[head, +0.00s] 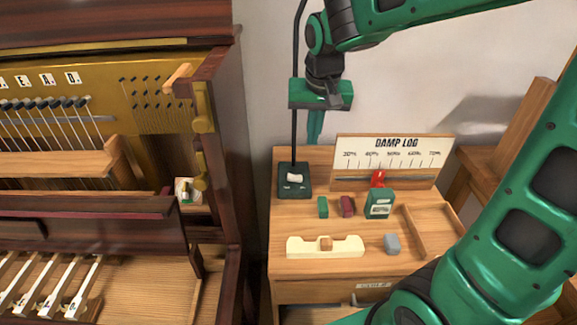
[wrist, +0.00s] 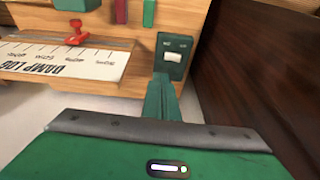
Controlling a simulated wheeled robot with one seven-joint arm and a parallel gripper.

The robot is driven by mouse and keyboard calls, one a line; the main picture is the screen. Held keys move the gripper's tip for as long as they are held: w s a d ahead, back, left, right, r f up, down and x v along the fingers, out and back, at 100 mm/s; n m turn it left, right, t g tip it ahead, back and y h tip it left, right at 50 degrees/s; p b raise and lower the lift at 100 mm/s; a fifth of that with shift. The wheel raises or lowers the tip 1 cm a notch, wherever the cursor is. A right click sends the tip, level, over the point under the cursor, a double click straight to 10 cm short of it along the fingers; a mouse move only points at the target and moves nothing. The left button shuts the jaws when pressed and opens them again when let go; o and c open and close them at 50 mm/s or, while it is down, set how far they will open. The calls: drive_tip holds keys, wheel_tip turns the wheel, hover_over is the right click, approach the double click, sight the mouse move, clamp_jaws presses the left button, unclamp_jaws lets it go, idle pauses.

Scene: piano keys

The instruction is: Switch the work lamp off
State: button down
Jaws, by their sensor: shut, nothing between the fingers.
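The work lamp's dark base (head: 287,193) stands at the back left corner of the wooden desk, with a thin black pole (head: 296,70) rising from it out of the top of the head view. A white rocker switch (head: 295,177) sits on the base; it also shows in the wrist view (wrist: 173,57). I cannot read which way it is tipped. The lamp's head is out of view. My green gripper (head: 314,138) is shut and empty, pointing down above the desk's back edge, beside the pole. In the wrist view its fingertips (wrist: 162,82) appear close to the base, apparently not touching the rocker.
A "DAMP LOG" board (head: 393,152) with a red slider (head: 378,178) stands along the desk's back. Green and dark red blocks, a green box (head: 379,204), a cream tray (head: 325,247) and a grey block (head: 392,244) lie on the desk. An opened piano (head: 215,160) stands left.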

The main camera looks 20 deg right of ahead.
drive_tip(key=w+a, duration=0.2)
drive_tip(key=a, duration=0.2)
hover_over(289, 177)
drive_tip(key=f, duration=1.1)
drive_tip(key=shift+d+f, duration=0.2)
drive_tip(key=shift+f, duration=0.2)
drive_tip(key=shift+w+a+f, duration=0.1)
drive_tip(key=shift+a+f, duration=0.05)
drive_tip(key=shift+f, duration=0.65)
drive_tip(key=shift+a, duration=0.1)
